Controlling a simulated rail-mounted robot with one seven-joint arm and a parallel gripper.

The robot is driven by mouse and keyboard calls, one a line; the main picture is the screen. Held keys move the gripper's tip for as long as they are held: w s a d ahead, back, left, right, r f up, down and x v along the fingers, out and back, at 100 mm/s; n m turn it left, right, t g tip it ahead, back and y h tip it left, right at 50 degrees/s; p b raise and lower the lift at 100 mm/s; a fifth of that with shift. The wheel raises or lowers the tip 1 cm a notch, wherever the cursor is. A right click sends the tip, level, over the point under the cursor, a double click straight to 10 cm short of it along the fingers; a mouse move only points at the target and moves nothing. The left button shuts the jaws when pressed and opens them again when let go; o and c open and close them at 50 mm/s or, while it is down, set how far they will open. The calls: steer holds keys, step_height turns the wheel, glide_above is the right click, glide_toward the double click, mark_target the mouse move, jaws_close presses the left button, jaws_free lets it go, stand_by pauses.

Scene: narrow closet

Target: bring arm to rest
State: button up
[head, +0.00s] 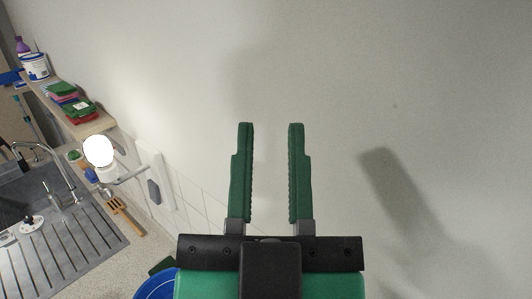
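My gripper (270,128) is in the lower middle of the head view, with its two green fingers pointing up in the picture. The fingers stand well apart with nothing between them, so it is open and empty. Behind it is a plain pale wall (330,60). The rest of my arm is mostly out of view below the frame.
At the left is a sink (70,240) with a drainboard and a curved tap (45,150). A white round lamp (98,151) sticks out from the wall. A blue bucket (155,285) is partly hidden beside my gripper.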

steer(key=shift+s+d+r, duration=0.1)
steer(key=shift+s+r, duration=0.05)
steer(key=shift+s, duration=0.1)
step_height(320, 180, up, 12)
steer(key=p, duration=1.2)
steer(key=shift+r, duration=0.2)
